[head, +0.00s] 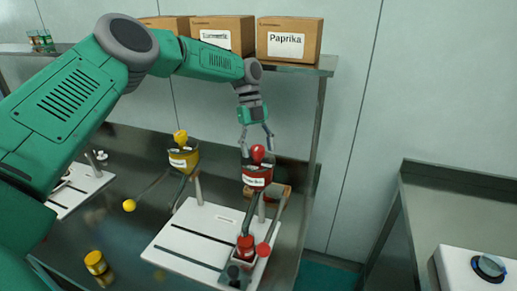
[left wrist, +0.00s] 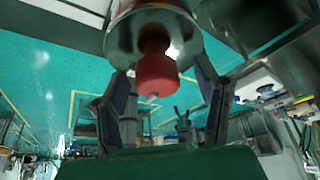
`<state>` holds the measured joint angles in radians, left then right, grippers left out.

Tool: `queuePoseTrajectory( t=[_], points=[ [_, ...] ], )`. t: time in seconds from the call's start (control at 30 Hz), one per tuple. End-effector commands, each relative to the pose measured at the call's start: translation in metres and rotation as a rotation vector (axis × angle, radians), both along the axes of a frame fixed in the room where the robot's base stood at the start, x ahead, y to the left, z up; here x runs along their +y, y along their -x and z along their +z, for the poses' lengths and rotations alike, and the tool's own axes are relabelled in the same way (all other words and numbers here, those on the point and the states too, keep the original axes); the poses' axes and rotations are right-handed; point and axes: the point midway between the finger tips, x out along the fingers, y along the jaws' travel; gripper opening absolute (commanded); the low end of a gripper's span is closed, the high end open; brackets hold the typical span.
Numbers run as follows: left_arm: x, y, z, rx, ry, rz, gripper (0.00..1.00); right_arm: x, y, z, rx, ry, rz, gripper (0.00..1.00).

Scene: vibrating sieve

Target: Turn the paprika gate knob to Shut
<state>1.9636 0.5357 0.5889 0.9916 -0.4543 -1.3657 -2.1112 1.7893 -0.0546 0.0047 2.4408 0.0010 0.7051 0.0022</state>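A red knob (head: 258,153) tops the red-labelled holder (head: 257,176), which stands above a white board (head: 190,236). My left gripper (head: 257,141) points down at this knob from above, with its fingers spread. In the left wrist view, a red knob (left wrist: 156,74) shows between the spread fingers of my left gripper (left wrist: 165,105), below a round metal part (left wrist: 150,25). I see gaps between the knob and the fingers, and no clear contact. The knob's setting marks are not readable. My right gripper is not in view.
A yellow-knobbed holder (head: 183,156) stands to the left, with a yellow-tipped lever (head: 129,205). A red-tipped lever (head: 263,249) and a red jar (head: 245,245) are at the front. A Paprika box (head: 289,40) sits on the shelf above. A white unit with a dark dial (head: 488,268) stands right.

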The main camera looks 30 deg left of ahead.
Motion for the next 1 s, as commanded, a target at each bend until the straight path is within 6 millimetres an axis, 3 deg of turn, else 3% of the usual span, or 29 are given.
queuePoseTrajectory(
  t=[0.23,0.63,1.0],
  points=[
    [0.002,-0.001,0.006,0.002,-0.001,0.000,0.56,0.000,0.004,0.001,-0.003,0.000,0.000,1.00],
    [0.023,-0.017,0.059,0.002,0.000,0.000,0.56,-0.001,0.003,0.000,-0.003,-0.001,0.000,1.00],
    [0.026,-0.018,0.066,0.004,0.002,-0.001,0.56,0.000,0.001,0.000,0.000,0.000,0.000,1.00]
  ],
)
